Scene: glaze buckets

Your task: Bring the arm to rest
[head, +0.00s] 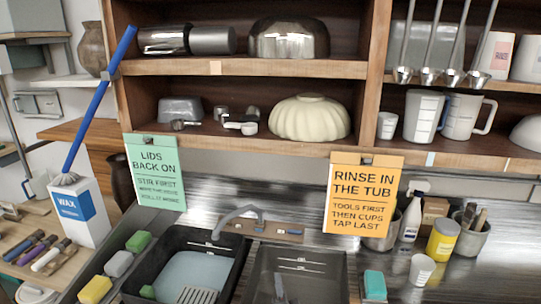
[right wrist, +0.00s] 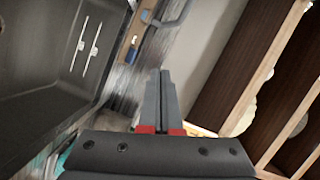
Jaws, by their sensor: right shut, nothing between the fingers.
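My right gripper (right wrist: 161,76) is shut in the right wrist view, its two grey fingers side by side with nothing between them. In the head view, what looks like its tip (head: 279,288) shows small and low, over the right dark basin (head: 256,262). The wrist view also shows a dark basin (right wrist: 40,95) at the left and wooden shelves at the right, tilted. My left gripper is not in view.
The left basin (head: 160,245) has a curved tap (head: 240,215) beside it. A white WAX carton (head: 80,212), a blue-handled brush (head: 100,95), sponges (head: 95,289), a white cup (head: 421,268) and a yellow jar (head: 442,240) stand around. Two signs hang from the shelf (head: 230,67) unit.

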